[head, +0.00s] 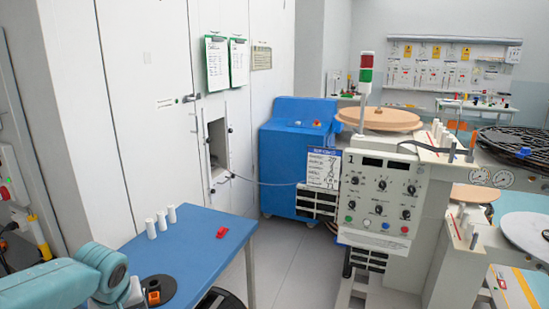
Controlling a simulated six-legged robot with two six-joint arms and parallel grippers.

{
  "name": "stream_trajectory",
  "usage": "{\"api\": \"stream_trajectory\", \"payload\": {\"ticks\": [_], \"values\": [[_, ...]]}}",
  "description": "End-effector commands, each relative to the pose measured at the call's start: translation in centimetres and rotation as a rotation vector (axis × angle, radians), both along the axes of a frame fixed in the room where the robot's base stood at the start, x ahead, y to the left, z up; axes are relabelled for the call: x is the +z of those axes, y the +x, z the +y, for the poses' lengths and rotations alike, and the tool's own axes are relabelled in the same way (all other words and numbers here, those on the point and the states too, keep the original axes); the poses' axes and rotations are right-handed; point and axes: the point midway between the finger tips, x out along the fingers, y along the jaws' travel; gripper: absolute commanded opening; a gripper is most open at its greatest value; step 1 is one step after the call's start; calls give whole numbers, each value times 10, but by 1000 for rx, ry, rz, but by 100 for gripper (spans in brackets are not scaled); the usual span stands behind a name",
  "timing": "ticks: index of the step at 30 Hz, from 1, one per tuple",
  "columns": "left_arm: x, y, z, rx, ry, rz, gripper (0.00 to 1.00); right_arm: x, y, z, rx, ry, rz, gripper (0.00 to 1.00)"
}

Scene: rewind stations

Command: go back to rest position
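A teal arm link of mine comes in at the lower left, over the near corner of the blue table (205,245). No fingers of my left gripper can be made out. My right arm and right gripper are not in view.
A rewind machine with a control panel (380,195) and a signal tower (365,75) stands at centre right. A blue cabinet (285,150) is behind. A thin line runs from a wall opening (217,145) toward the machine. Grey floor (290,262) is clear between table and machine.

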Motion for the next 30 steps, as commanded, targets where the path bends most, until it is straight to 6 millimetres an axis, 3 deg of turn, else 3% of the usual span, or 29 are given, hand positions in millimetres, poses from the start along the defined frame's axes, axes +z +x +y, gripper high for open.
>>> {"api": "stream_trajectory", "payload": {"ticks": [8, 14, 17, 22, 27, 30], "values": [[-72, -7, -46, -148, -101, 66, 69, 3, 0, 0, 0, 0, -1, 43], [-137, -32, -92, -268, -212, 115, 69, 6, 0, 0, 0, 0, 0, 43], [-182, -62, -123, -332, -292, 148, 69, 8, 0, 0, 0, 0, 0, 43], [-257, -149, -178, -403, -431, 202, 69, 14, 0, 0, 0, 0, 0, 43], [-290, -225, -199, -418, -460, 238, 69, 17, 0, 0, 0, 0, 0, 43], [-296, -245, -202, -423, -452, 248, 69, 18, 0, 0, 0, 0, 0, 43]]}}
